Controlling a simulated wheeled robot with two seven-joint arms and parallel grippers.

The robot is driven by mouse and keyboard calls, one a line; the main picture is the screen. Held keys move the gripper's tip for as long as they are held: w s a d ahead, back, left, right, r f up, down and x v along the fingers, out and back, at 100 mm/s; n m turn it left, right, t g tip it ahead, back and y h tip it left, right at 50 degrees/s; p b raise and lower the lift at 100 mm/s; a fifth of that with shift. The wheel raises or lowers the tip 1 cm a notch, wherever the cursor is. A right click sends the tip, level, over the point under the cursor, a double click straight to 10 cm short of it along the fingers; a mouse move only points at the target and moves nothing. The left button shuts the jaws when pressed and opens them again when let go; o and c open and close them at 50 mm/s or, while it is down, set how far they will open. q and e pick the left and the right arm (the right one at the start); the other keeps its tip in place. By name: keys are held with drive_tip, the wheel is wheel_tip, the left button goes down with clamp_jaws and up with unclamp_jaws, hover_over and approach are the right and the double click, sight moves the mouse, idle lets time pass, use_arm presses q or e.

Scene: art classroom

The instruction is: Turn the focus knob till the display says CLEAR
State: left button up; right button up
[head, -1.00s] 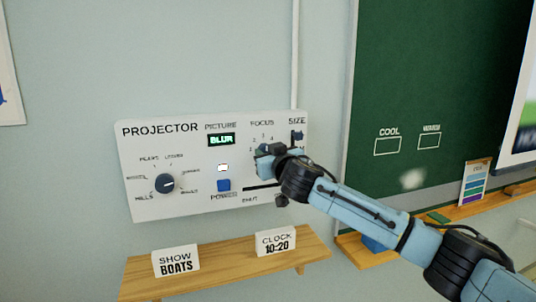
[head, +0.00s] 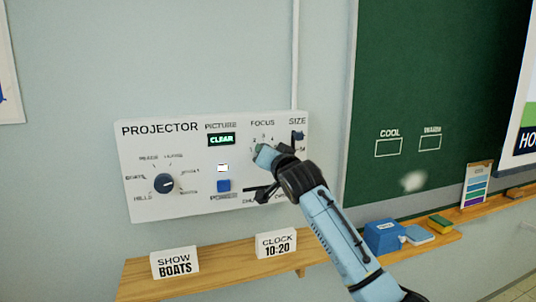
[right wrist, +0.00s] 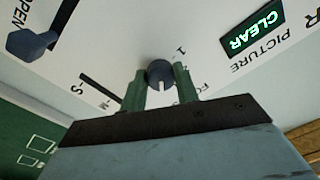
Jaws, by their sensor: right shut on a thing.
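The projector panel (head: 190,210) is on the wall in the head view, and its green PICTURE display (head: 221,139) reads CLEAR. The display also shows in the right wrist view (right wrist: 253,28), reading CLEAR. My right gripper (head: 259,156) is at the panel under the FOCUS label. In the right wrist view the dark round focus knob (right wrist: 160,75) sits between the two green fingers of my right gripper (right wrist: 160,88), which are shut on it. In the head view the gripper and wrist hide the knob. My left gripper is not in view.
The panel also has a dial (head: 164,184), a blue POWER button (head: 223,186), a SIZE slider (head: 298,135) and a lever (head: 262,193) near the wrist. A wooden shelf (head: 215,262) below holds SHOW BOATS and CLOCK signs. A chalkboard (head: 430,80) is at right.

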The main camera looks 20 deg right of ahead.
drive_tip(key=shift+m, duration=0.6)
drive_tip(key=o, duration=1)
drive_tip(key=shift+c, duration=0.2)
drive_tip(key=shift+s, duration=0.1)
drive_tip(key=s+b, duration=0.1)
drive_tip(key=s, duration=1.2)
drive_tip(key=shift+d+f, duration=0.15)
drive_tip(key=shift+d, duration=0.25)
drive_tip(key=shift+s, duration=0.1)
